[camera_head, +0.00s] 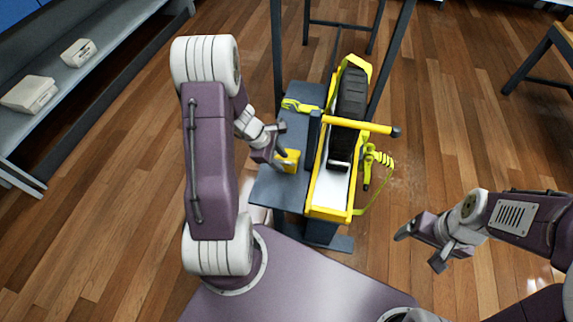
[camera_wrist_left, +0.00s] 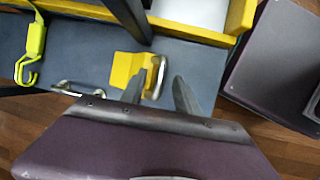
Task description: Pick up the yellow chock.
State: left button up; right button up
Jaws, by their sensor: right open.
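The yellow chock (camera_head: 290,161) sits on the grey shelf (camera_head: 278,190) of the stand. In the left wrist view the chock (camera_wrist_left: 128,69) is a small yellow block just beyond the fingers. My left gripper (camera_head: 282,154) is over the shelf at the chock, partly in front of it. In the left wrist view my left gripper (camera_wrist_left: 160,90) has its two dark fingers apart, with the chock mostly beyond and left of the left finger. Contact cannot be told. My right gripper (camera_head: 421,248) is open and empty over the floor at right.
A yellow-green strap hook (camera_wrist_left: 28,60) lies on the shelf, and metal loops flank the chock. Dark posts rise behind. A grey bench (camera_head: 100,55) is at left.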

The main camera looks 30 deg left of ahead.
pick_arm(q)
jog(key=shift+r, duration=0.1)
grip_shut()
dwell(1.2)
